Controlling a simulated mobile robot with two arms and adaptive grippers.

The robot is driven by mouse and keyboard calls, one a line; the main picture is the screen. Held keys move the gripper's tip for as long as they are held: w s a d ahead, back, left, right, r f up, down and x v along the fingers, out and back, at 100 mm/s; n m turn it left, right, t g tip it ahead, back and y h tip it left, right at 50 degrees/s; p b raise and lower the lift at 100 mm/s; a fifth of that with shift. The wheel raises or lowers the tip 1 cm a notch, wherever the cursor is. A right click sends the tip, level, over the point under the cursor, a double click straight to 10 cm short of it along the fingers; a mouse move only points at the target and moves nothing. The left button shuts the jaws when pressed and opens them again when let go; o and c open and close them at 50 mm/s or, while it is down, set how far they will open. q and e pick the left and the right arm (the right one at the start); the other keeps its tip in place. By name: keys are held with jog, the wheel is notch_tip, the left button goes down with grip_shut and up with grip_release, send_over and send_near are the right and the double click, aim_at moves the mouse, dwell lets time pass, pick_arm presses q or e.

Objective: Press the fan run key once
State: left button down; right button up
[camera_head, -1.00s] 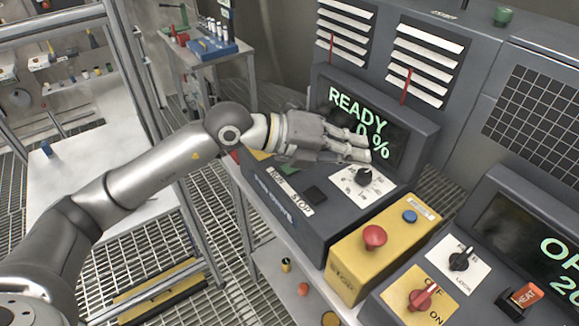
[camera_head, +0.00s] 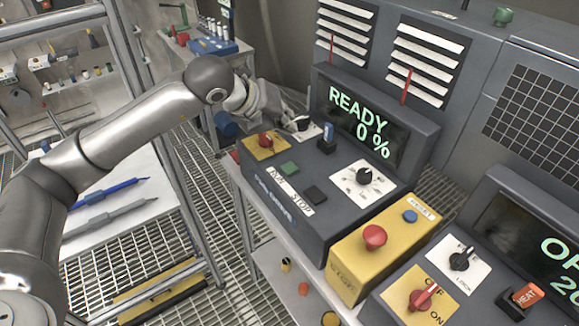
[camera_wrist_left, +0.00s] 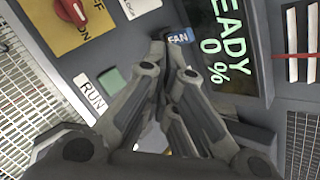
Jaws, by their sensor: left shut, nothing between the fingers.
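The fan drive console (camera_head: 262,196) stands in the middle of the head view. Its green run key (camera_head: 289,168) sits above the RUN label, and the black stop key (camera_head: 314,195) is to its right. The green key also shows in the wrist view (camera_wrist_left: 113,79), left of my fingers and uncovered. My left gripper (camera_head: 294,117) is at the far left end of the console, partly hidden by its own wrist. In the wrist view its shut, empty fingers (camera_wrist_left: 166,58) lie close to the blue FAN switch (camera_wrist_left: 180,37); contact cannot be told. My right gripper is not in view.
The display (camera_head: 357,122) reads READY 0 %. A red knob on a yellow plate (camera_head: 265,141) is near my left gripper. A rotary knob (camera_head: 364,176) and a yellow box with a red button (camera_head: 375,237) lie to the right. A frame post (camera_head: 150,95) stands left.

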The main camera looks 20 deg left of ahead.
pick_arm(q)
jog(key=b, duration=0.1)
send_over(286, 165)
notch_tip(286, 165, down, 6)
jog(key=shift+r, duration=0.2)
notch_tip(286, 165, down, 2)
jog(key=shift+f+b, duration=0.1)
jog(key=shift+b, duration=1.15)
jog(key=shift+d+f+b, duration=0.1)
jog(key=shift+f+b, duration=0.35)
jog(key=shift+b, duration=0.05)
jog(key=shift+f+b, duration=0.4)
jog(key=shift+b, duration=0.45)
